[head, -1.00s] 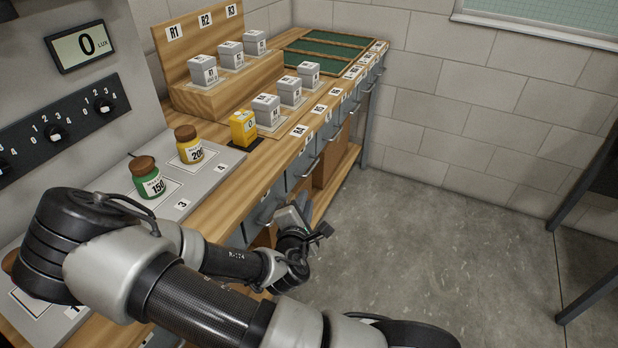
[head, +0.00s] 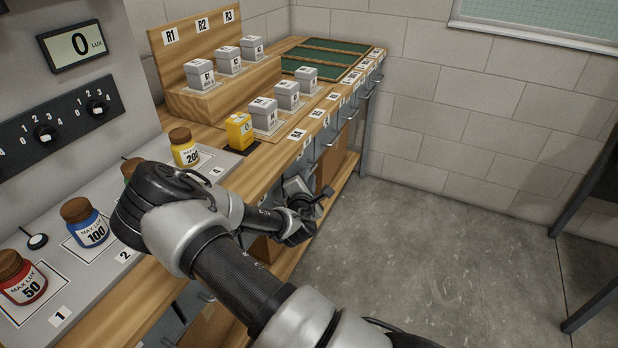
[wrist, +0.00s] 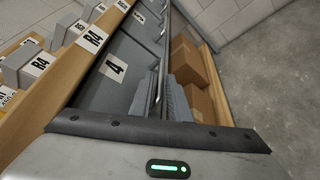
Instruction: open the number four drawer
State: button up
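The drawer labelled 4 (wrist: 113,69) has a grey front under the bench edge, beside the R4 label, in the wrist view. Its thin bar handle (wrist: 158,85) stands out from the front. My gripper (head: 303,190) is low at the bench's drawer fronts in the head view. In the wrist view its two grey fingers lie close together around the handle line, with only a narrow gap. I cannot tell whether they press on the bar. My wrist and forearm hide much of this drawer in the head view.
Grey boxes (head: 262,113) and a yellow box (head: 239,131) stand on the bench. Blue (head: 90,228) and red (head: 25,285) jars stand on the panel at left. Cardboard boxes (wrist: 190,65) sit on the shelf below the drawers. The floor (head: 430,250) at right is clear.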

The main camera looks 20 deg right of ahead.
jog(key=shift+w+d+f, duration=0.1)
jog(key=shift+w+d, duration=0.25)
jog(key=shift+w, duration=0.25)
grip_shut()
jog(key=shift+s+d, duration=0.1)
